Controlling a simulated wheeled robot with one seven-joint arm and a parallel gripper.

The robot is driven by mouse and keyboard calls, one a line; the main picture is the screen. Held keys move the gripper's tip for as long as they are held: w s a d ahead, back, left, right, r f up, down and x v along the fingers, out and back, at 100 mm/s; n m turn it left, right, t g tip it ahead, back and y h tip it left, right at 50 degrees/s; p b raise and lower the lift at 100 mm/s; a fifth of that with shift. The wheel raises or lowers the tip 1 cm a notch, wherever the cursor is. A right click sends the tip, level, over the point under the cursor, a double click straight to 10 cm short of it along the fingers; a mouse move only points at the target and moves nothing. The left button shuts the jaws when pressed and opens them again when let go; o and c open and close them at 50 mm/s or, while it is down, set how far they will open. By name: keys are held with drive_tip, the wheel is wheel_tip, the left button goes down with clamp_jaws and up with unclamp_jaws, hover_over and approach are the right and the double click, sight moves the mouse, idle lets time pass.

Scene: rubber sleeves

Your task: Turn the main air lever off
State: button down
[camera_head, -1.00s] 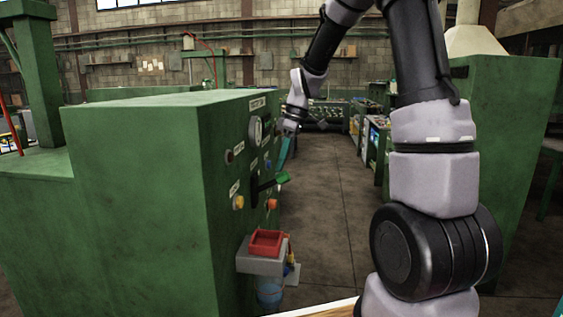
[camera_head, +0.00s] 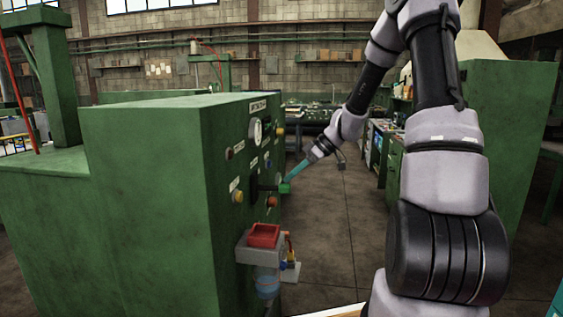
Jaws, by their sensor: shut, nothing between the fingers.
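The main air lever, black with a green handle (camera_head: 285,187), is on the right-facing panel of the green machine. Its black arm runs roughly level out from the panel, and the handle is at its right end. My gripper (camera_head: 292,175) is shut and empty, its teal fingers pointing down and left at the handle. The fingertips are at or just above the handle's top right; I cannot tell whether they touch it. The pivot side of the lever is dark and hard to make out.
The green machine's panel (camera_head: 226,215) also holds a round gauge (camera_head: 256,132), a yellow button (camera_head: 237,196) and an orange-red button (camera_head: 271,202). A red tray (camera_head: 263,235) on a grey shelf juts out below. The floor aisle (camera_head: 330,225) to the right is clear.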

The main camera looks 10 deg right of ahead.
drive_tip(key=f, duration=0.4)
drive_tip(key=shift+s+d, duration=0.2)
drive_tip(key=shift+d, duration=0.2)
drive_tip(key=shift+r, duration=0.85)
